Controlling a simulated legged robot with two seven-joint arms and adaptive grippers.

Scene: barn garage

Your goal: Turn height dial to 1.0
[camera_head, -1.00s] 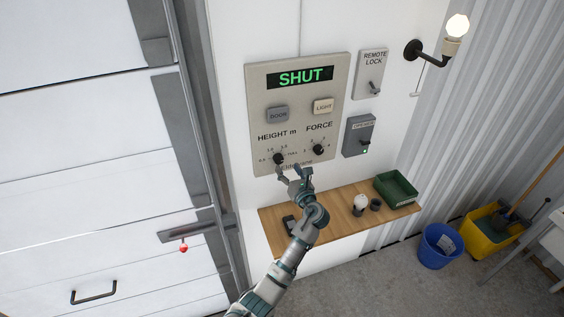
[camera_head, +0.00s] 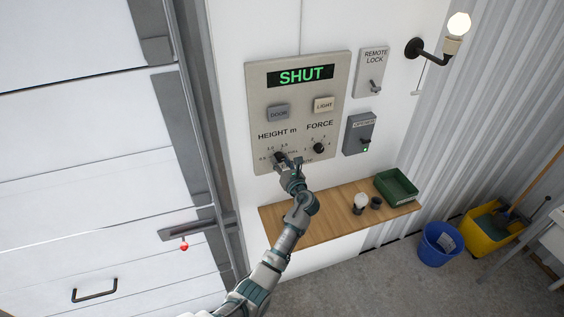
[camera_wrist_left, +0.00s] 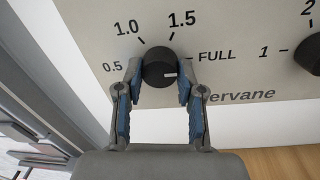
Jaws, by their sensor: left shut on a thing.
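The height dial is a black round knob (camera_wrist_left: 158,68) on the beige control panel (camera_head: 334,83), with marks 0.5, 1.0, 1.5 and FULL around it in the left wrist view. A short white line on the knob lies toward its right side, roughly on the FULL side. My left gripper (camera_wrist_left: 159,78) has one finger on each side of the knob and is shut on it. In the head view my left gripper (camera_head: 284,163) covers most of the dial. My right gripper is not in view.
The force dial (camera_head: 319,148) sits close to the right of the height dial. The display (camera_head: 300,76) reads SHUT. Below is a wooden shelf (camera_head: 325,228) with a bulb (camera_head: 361,202) and a green tray (camera_head: 396,187). The white door (camera_head: 90,160) is at left.

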